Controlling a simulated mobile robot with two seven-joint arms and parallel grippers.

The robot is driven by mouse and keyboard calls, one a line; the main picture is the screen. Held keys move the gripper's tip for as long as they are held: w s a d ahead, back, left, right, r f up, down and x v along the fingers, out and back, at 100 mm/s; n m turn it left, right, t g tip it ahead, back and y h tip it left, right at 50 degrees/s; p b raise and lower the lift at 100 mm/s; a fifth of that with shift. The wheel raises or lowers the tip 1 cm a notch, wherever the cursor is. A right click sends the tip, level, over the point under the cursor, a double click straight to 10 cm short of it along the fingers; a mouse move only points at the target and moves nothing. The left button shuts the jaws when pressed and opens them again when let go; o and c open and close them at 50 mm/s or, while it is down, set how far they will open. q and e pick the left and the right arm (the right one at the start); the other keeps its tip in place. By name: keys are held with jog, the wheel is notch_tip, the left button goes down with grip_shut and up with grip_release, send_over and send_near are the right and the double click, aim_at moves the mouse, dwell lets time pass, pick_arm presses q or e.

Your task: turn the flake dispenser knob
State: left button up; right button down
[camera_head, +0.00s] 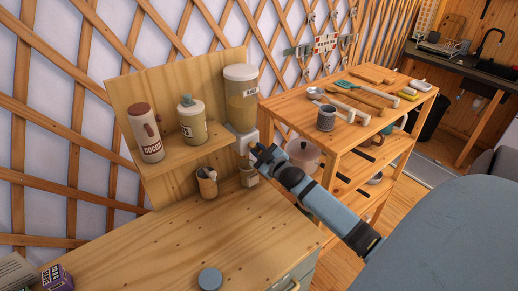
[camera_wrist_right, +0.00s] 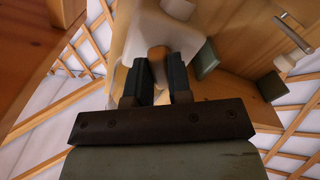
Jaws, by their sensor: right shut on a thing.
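The flake dispenser (camera_head: 241,98) is a tall clear canister of tan flakes with a pale lid. It stands above a white base (camera_head: 243,141) against the wooden back panel. My right gripper (camera_head: 256,155) reaches in from the right to the front of that base. In the right wrist view the fingers (camera_wrist_right: 160,76) are shut on the brown knob (camera_wrist_right: 157,54), with the white dispenser body (camera_wrist_right: 165,34) behind it. The knob is hidden in the head view. My left gripper is not in view.
A cocoa bottle (camera_head: 146,133) and a lidded jar (camera_head: 192,124) stand on the small shelf (camera_head: 184,157). A wooden cup (camera_head: 207,183) and a small container (camera_head: 248,175) stand close below the gripper. A utensil rack (camera_head: 335,143) is at the right. The front tabletop (camera_head: 165,245) is mostly clear.

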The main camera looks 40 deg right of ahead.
jog(key=c, duration=1)
grip_release()
jog(key=shift+c, duration=0.2)
jog(key=shift+s+f, duration=0.1)
jog(key=shift+s, duration=0.35)
jog(key=s+a+b, duration=0.1)
jog(key=s+b, duration=0.2)
jog(key=s, duration=0.9)
jog(key=shift+s+a, duration=0.3)
jog(key=shift+s, duration=0.1)
